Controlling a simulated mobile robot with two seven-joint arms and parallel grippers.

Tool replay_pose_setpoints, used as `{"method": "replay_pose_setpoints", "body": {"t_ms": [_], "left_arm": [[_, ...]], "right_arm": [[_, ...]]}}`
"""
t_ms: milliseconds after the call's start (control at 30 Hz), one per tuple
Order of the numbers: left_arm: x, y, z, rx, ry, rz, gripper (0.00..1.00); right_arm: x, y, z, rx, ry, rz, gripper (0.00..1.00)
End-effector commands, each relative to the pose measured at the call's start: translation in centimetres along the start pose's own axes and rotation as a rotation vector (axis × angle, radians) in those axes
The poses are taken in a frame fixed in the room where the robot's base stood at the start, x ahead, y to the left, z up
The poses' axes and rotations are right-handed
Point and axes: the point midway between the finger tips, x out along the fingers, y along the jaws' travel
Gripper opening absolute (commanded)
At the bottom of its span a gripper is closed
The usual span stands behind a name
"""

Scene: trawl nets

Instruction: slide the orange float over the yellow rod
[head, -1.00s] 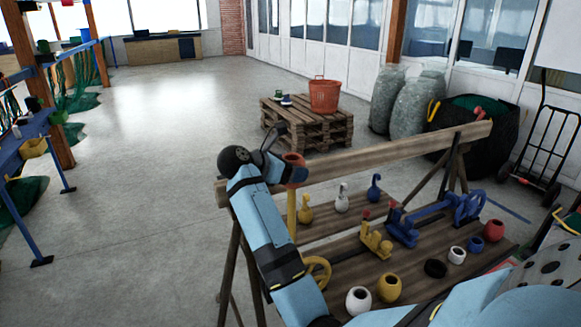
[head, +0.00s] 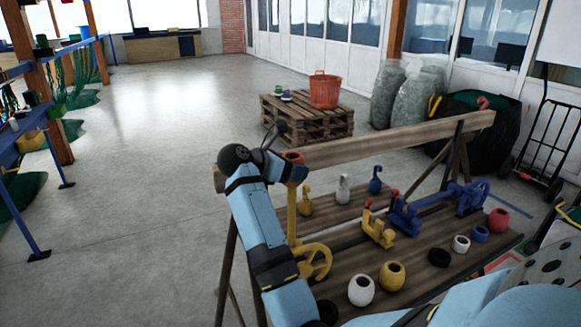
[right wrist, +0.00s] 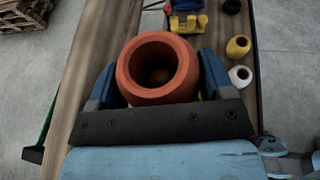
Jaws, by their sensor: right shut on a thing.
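The orange float (head: 292,157) is held upright in my right gripper (head: 291,170), beside the left end of the bench's raised beam. The right wrist view shows the float (right wrist: 160,97) between the gripper's two blue fingers (right wrist: 160,85). The yellow rod (head: 291,217) stands upright directly below the float in the head view. A brownish-yellow round shape shows inside the float's hole in the wrist view. I cannot tell whether it is the rod's tip inside the hole or something lower. My left gripper is not in view.
The bench's wooden beam (head: 400,140) runs behind the float. A yellow handwheel (head: 315,262) sits near the rod's foot. White (head: 361,290) and yellow (head: 391,275) floats, a blue clamp (head: 405,216) and several small pieces lie on the bench. Open floor is at left.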

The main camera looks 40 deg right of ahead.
Motion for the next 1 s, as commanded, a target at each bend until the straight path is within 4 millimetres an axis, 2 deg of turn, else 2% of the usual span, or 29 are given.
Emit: {"method": "replay_pose_setpoints", "body": {"t_ms": [33, 67, 133, 167, 400, 533, 1000], "left_arm": [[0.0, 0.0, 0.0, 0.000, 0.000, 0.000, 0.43], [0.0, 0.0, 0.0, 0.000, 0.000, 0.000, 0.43], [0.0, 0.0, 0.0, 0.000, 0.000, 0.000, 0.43], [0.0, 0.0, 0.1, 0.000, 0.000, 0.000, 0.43], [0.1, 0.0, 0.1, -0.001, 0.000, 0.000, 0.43], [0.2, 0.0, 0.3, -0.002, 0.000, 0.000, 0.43], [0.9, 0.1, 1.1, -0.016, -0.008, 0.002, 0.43]], "right_arm": [[0.0, 0.0, 0.0, 0.000, 0.000, 0.000, 0.50], [0.0, 0.0, 0.0, 0.000, 0.000, 0.000, 0.81], [0.0, 0.0, 0.0, 0.000, 0.000, 0.000, 0.98], [0.0, 0.0, 0.0, 0.000, 0.000, 0.000, 1.00], [-0.2, 0.0, 0.0, 0.000, 0.001, 0.000, 1.00], [-1.4, 0.1, -0.1, 0.001, 0.003, 0.002, 1.00], [-11.4, 0.0, -0.1, 0.001, 0.004, 0.003, 1.00]]}}
